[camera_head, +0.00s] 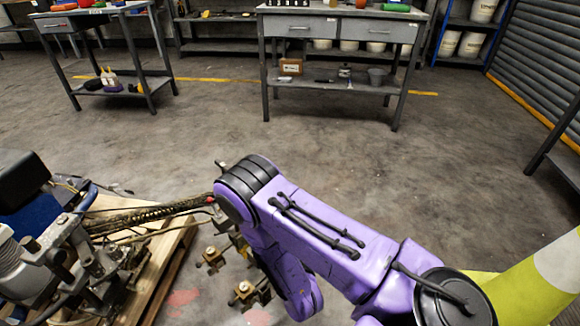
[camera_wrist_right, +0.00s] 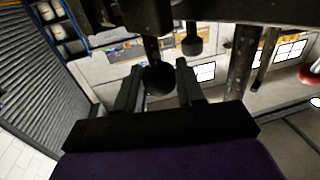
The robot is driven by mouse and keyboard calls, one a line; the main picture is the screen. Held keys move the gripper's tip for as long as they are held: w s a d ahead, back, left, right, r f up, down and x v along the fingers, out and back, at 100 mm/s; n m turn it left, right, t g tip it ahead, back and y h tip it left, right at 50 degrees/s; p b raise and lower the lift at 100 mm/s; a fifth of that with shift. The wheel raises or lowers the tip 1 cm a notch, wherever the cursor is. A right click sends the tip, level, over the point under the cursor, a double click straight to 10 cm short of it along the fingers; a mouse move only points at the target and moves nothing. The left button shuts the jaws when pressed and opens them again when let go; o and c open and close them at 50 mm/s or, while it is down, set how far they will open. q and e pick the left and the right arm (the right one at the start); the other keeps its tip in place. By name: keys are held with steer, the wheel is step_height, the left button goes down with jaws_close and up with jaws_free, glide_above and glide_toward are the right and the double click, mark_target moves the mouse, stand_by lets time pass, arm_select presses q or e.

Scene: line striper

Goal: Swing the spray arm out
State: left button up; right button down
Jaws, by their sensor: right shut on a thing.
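The line striper (camera_head: 75,255) stands at the left of the head view, with its engine, hoses and metal fittings. A dark bar wrapped with hoses (camera_head: 150,214) reaches right from it towards my purple right arm. Brass-coloured fittings (camera_head: 243,291) show below, partly hidden by that arm. In the right wrist view, my right gripper (camera_wrist_right: 158,70) has its two black fingers on either side of a round black knob (camera_wrist_right: 158,80) on a dark rod, and is shut on it. I cannot tell which part of the machine the knob belongs to. My left gripper is out of view.
A wooden pallet (camera_head: 165,270) lies by the machine. A yellow-and-white striped object (camera_head: 535,285) stands at the lower right. Workbenches (camera_head: 335,85) are at the back, and the floor between is clear. A second dark knob (camera_wrist_right: 192,42) hangs near the gripper.

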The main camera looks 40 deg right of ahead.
steer(key=shift+s+a+f, duration=0.2)
steer(key=shift+s+a, duration=0.05)
steer(key=shift+s, duration=0.15)
steer(key=shift+a+r, duration=0.1)
steer(key=c, duration=0.8)
jaws_free()
steer(key=p+v, duration=0.1)
steer(key=v, duration=0.9)
steer(key=shift+s+a, duration=0.15)
